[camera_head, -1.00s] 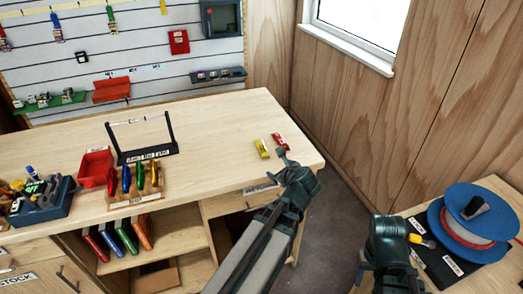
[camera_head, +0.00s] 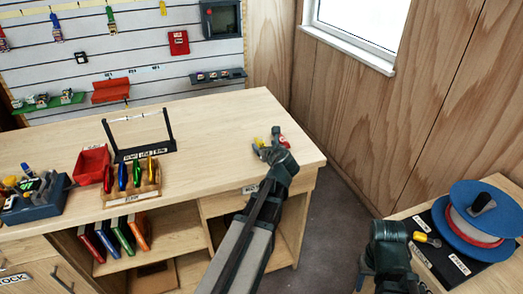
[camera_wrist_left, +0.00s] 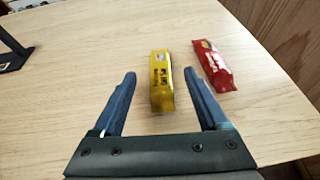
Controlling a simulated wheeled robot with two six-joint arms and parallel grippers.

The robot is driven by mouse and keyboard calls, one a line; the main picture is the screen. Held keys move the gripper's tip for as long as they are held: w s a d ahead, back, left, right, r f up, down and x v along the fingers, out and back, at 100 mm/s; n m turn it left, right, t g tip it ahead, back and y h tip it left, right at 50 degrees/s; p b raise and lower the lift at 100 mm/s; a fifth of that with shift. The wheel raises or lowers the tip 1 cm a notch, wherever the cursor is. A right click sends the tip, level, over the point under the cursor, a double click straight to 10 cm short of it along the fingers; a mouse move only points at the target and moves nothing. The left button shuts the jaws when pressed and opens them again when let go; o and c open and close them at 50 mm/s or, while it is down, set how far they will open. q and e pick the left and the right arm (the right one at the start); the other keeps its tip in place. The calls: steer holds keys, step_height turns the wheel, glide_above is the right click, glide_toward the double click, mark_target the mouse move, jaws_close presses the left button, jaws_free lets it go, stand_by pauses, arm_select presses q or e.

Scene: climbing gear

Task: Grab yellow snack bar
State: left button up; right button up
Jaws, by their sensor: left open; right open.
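The yellow snack bar (camera_wrist_left: 161,82) lies on the wooden bench top in the left wrist view, between the two open fingers of my left gripper (camera_wrist_left: 160,100). There is a gap to each finger. In the head view my left gripper (camera_head: 270,149) hides most of the yellow snack bar (camera_head: 258,142), and only a small yellow bit shows. A red snack bar (camera_wrist_left: 213,66) lies just right of the right finger, and it also shows in the head view (camera_head: 284,142).
The bench (camera_head: 225,115) is clear around the bars; its right edge is close by. A black stand (camera_head: 140,154), a rack of coloured pieces (camera_head: 133,190) and a red bin (camera_head: 91,163) stand to the left. A blue spool (camera_head: 482,222) sits on the right table.

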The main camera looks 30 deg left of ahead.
mark_target(260, 141)
arm_select(q)
steer(key=shift+w+a+f, duration=0.15)
steer(key=shift+w+a, duration=0.15)
steer(key=b+x, duration=0.2)
steer(key=x, duration=0.3)
steer(key=shift+w+a+f, duration=0.1)
steer(key=shift+c, duration=0.4)
jaws_close()
